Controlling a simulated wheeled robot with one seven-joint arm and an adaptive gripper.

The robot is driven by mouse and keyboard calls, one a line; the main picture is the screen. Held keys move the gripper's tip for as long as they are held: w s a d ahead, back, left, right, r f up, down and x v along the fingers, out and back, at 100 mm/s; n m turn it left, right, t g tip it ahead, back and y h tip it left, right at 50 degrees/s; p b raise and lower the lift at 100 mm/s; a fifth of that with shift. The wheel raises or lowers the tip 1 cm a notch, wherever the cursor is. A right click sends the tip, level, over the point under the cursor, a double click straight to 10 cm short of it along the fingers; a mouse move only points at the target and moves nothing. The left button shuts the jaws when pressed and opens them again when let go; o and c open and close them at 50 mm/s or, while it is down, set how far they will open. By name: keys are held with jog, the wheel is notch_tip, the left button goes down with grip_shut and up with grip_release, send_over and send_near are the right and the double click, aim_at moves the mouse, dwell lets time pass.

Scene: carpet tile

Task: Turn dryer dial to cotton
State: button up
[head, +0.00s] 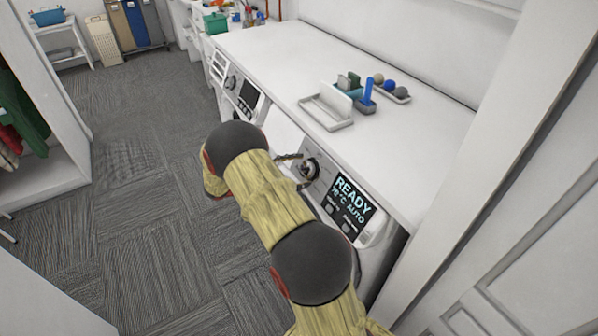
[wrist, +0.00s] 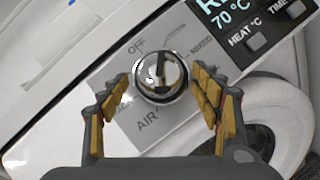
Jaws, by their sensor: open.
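The dryer dial (wrist: 160,77) is a shiny round knob on the dryer's front panel, with a dark bar across its face. The words OFF and AIR show around it, and other labels are partly hidden or too small to read. My gripper (wrist: 168,95) is open, with one yellow-padded finger on each side of the dial. I cannot tell whether the fingers touch it. In the head view the dial (head: 309,168) shows beside my gripper (head: 296,170). The dryer display (head: 352,203) reads READY, 70 °C, AUTO.
A white counter (head: 270,62) runs above the dryer. On it are a white tray (head: 325,118), a blue upright item (head: 367,92) and a small tray with several balls. A second machine's panel (head: 243,93) is to the left. Carpet floor (head: 130,230) is clear at left.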

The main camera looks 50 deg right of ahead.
jog(key=v, duration=1.2)
jog(key=shift+w+d, duration=0.1)
jog(key=s+a+f+y, duration=0.2)
jog(key=s+f+y, duration=0.1)
jog(key=f, duration=0.4)
jog(key=s+a+m+t+y, duration=0.1)
jog(key=s+a+t+y, duration=0.1)
jog(key=s+a+y, duration=0.3)
jog(key=s+a+r+m+t+y, duration=0.1)
jog(key=s+a+r+t, duration=0.3)
jog(key=r, duration=0.4)
jog(key=s+a+r+m+t+y, duration=0.1)
jog(key=s+a+r+t+y, duration=0.2)
jog(key=s+a+r, duration=0.3)
jog(key=s+a+r+m+t+y, duration=0.2)
jog(key=s+a+r+t, duration=0.3)
jog(key=a+r, duration=0.5)
jog(key=shift+r+t+y, duration=0.3)
jog(key=shift+r+y, duration=0.1)
jog(key=shift+y, duration=0.1)
